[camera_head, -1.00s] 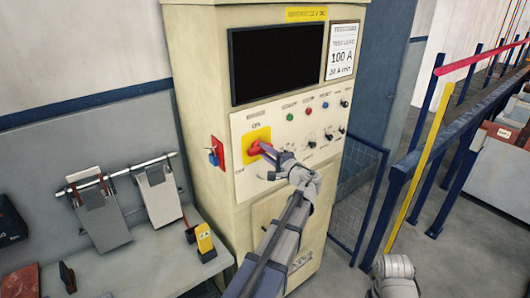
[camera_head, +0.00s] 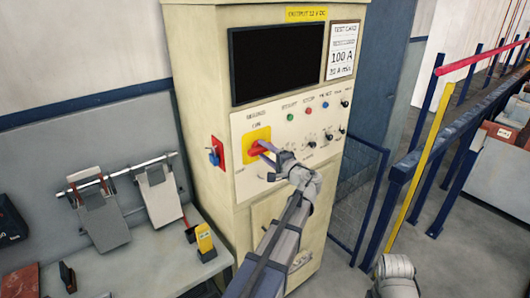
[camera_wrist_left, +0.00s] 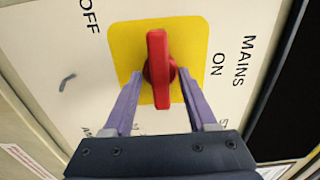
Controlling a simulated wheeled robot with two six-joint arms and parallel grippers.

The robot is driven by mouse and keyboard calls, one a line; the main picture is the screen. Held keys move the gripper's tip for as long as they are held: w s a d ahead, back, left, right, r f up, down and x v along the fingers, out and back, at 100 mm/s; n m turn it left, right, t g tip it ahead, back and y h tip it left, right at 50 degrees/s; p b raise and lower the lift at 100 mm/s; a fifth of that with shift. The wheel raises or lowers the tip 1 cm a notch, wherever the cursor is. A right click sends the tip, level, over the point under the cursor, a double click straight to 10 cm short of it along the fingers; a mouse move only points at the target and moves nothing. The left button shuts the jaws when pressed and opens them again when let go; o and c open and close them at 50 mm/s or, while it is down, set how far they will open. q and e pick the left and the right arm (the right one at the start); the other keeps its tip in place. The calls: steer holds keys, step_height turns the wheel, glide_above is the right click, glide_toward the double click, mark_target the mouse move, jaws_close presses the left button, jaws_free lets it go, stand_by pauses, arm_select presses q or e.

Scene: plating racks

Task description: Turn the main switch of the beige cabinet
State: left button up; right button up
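The beige cabinet (camera_head: 205,90) stands in the middle of the head view. Its main switch is a red handle (camera_wrist_left: 158,62) on a yellow plate (camera_wrist_left: 122,38), marked MAINS, ON and OFF. It also shows in the head view (camera_head: 257,147), partly behind my gripper. In the left wrist view the handle stands upright in the picture, along the gripper's line. My left gripper (camera_wrist_left: 160,78) is open, with one finger on each side of the handle's near end. Gaps show between fingers and handle.
A small red-and-blue switch (camera_head: 215,152) is on the cabinet's left side. Buttons and knobs (camera_head: 310,138) sit right of the main switch. A blue mesh gate (camera_head: 358,195) and railings (camera_head: 400,170) stand at right.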

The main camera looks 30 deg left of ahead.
arm_select(q)
steer(key=v, duration=0.8)
steer(key=shift+a, duration=0.1)
stand_by(0.4)
steer(key=s+d+f+n+g+h+b, duration=0.1)
steer(key=s+d+f+h+b, duration=0.25)
steer(key=f, duration=0.45)
steer(key=s+d+f+g+h+b, duration=0.1)
steer(key=s+d+f+h+b, duration=0.25)
steer(key=f, duration=0.55)
steer(key=s+d+f+n+g+h+b, duration=0.1)
steer(key=s+d+f+b, duration=0.25)
steer(key=d+f, duration=0.35)
steer(key=s+d+f+m+g+h+b, duration=0.1)
steer(key=s+d+f+g+h+b, duration=0.3)
steer(key=s+d+f, duration=0.9)
steer(key=d+f+h+b, duration=0.1)
steer(key=d+h, duration=0.1)
steer(key=h, duration=0.1)
steer(key=shift+s+d, duration=0.25)
steer(key=shift+s, duration=0.15)
